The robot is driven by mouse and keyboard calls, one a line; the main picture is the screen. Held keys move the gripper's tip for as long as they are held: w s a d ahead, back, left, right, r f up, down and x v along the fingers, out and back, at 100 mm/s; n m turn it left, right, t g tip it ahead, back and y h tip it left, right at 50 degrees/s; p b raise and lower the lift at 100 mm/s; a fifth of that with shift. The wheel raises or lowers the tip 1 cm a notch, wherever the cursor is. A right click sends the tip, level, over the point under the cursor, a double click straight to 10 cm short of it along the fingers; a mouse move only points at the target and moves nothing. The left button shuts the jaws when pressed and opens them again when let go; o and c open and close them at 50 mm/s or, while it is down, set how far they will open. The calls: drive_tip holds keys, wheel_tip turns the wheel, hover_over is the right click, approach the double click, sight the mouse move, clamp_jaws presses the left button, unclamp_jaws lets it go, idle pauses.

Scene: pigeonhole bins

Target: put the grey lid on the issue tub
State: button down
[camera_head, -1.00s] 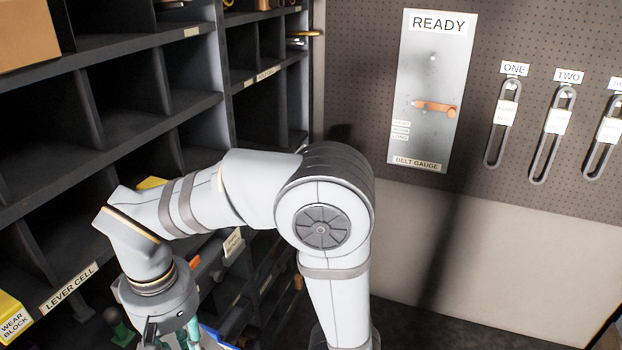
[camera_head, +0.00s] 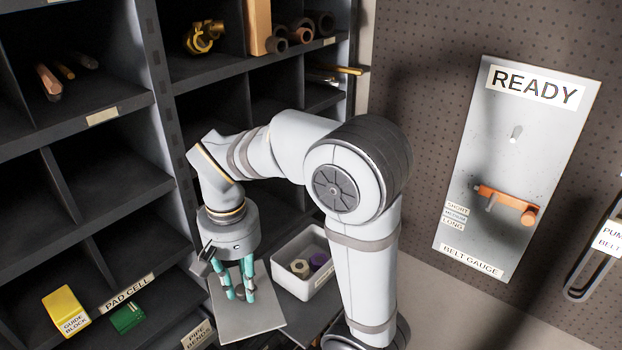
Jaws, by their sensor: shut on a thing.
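My gripper (camera_head: 238,284) points down with its teal fingers at the middle of the grey lid (camera_head: 262,318), a flat square plate, and is shut on it. The part it grips is hidden between the fingers. The issue tub (camera_head: 303,286), a pale open box, stands just right of the lid. A cream nut-shaped piece and a purple round piece show inside it. The lid is beside the tub, not over its opening; whether their edges touch I cannot tell. My arm passes close by the tub's right side.
Dark pigeonhole bins fill the left and back. A yellow guide block (camera_head: 66,310) and a green block (camera_head: 127,317) lie at lower left. The belt gauge panel (camera_head: 515,170), with an orange pointer, hangs on the pegboard (camera_head: 430,60) at right.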

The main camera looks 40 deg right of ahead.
drive_tip(key=w+d+r+m+p, duration=0.2)
drive_tip(key=d+m+p, duration=0.2)
drive_tip(key=d, duration=0.6)
drive_tip(key=w+d+r+m+p, duration=0.3)
drive_tip(key=d+m, duration=0.5)
drive_tip(key=d, duration=0.3)
drive_tip(key=shift+d+p, duration=0.3)
drive_tip(key=shift+p, duration=0.15)
drive_tip(key=shift+s+r, duration=0.1)
drive_tip(key=shift+d, duration=0.1)
wheel_tip(320, 180, down, 8)
drive_tip(key=b, duration=0.7)
drive_tip(key=shift+b, duration=0.4)
drive_tip(key=shift+f+b, duration=1.05)
drive_tip(key=c, duration=1.8)
unclamp_jaws()
